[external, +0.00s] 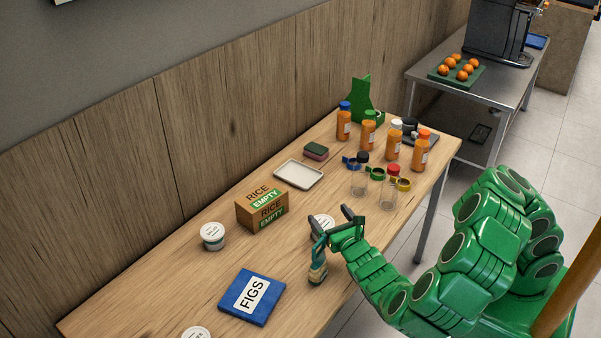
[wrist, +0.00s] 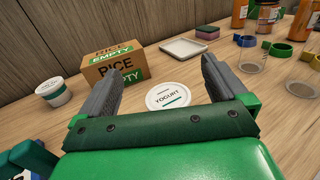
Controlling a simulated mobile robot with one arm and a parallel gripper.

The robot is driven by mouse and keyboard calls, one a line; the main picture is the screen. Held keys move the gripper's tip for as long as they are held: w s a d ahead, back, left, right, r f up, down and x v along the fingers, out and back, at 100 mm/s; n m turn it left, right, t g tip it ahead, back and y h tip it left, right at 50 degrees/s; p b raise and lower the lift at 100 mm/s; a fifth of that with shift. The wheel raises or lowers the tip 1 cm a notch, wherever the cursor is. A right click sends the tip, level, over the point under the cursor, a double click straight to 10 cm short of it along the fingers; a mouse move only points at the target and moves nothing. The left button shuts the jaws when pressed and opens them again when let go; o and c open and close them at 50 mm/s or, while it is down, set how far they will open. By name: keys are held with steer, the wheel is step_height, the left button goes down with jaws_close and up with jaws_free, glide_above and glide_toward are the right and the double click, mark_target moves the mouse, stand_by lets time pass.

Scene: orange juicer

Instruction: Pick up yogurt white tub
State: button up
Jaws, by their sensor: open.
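The yogurt tub has a white round lid with the word YOGURT and a green line, seen in the wrist view (wrist: 168,98) between and just beyond my fingers. In the external view the tub (external: 322,222) stands on the wooden table, partly hidden by my gripper. My gripper (external: 330,219) is open and empty, with its two dark fingers above and around the tub's near side. It also shows in the wrist view (wrist: 162,66). I cannot tell whether a finger touches the tub. The tub's lower body is hidden.
A brown RICE box (external: 262,208) stands left of the tub, with another white-lidded tub (external: 212,236) beyond it. Orange bottles (external: 392,148) and clear jars (external: 360,180) stand right. A white tray (external: 299,174) lies behind.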

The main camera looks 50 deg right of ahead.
mark_target(325, 226)
steer(key=shift+f, duration=3.35)
steer(key=shift+x, duration=1.55)
steer(key=c, duration=1.1)
steer(key=shift+o, duration=0.2)
steer(key=shift+r, duration=0.1)
